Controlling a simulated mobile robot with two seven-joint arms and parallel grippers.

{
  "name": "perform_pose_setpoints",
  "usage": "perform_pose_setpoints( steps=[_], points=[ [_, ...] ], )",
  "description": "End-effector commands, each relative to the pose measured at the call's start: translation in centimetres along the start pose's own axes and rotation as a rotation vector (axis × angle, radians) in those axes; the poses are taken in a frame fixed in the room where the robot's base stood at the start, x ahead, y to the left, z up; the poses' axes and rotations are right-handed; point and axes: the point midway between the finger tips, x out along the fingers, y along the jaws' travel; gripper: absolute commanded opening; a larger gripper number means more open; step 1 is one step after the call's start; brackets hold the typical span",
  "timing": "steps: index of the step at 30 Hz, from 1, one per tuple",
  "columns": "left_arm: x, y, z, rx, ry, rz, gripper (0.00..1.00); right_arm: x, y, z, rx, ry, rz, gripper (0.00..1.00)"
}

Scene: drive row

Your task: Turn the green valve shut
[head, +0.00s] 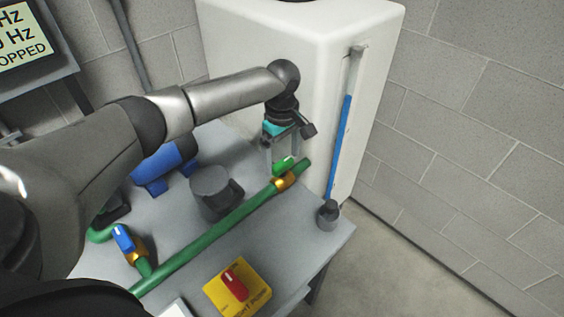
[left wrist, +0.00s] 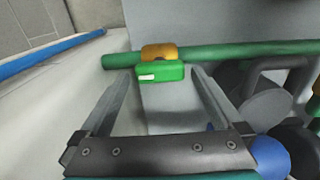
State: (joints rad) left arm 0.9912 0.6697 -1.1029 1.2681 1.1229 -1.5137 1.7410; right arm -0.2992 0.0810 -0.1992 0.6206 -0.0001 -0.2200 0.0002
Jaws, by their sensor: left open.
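The green valve handle (head: 284,165) sits on a brass body (head: 284,182) near the far end of the green pipe (head: 220,230). In the left wrist view the handle (left wrist: 161,72) lies roughly along the pipe (left wrist: 240,50), with a white mark toward its left end. My left gripper (head: 284,158) is open above the valve. In the left wrist view its fingertips (left wrist: 163,70) show on either side of the handle; I cannot tell whether they touch it. My right gripper is not in view.
A blue-handled valve (head: 123,238) stands nearer on the left, and a yellow box with a red switch (head: 236,287) is in front. A grey pump-like body (head: 212,190) sits beside the pipe. A white tank (head: 290,70) with a blue level tube (head: 340,140) stands behind.

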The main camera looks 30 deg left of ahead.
Motion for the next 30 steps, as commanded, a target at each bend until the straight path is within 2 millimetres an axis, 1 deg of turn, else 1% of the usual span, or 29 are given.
perform_pose_setpoints(
  steps=[1,3,12,14,30],
  points=[
    [0.55,-0.02,0.0,0.0,0.0,-0.001,1.0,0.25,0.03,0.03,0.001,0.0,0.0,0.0],
    [0.88,-0.01,0.01,0.0,0.0,0.0,1.0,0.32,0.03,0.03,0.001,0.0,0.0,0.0],
    [1.02,0.0,0.02,0.001,0.0,0.0,1.0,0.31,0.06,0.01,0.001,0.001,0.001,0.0],
    [1.01,0.0,0.02,0.001,0.0,0.0,0.94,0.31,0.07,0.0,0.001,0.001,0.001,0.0],
    [0.99,-0.02,0.03,0.001,0.0,-0.001,0.34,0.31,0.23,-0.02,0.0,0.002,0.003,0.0]
  ],
)
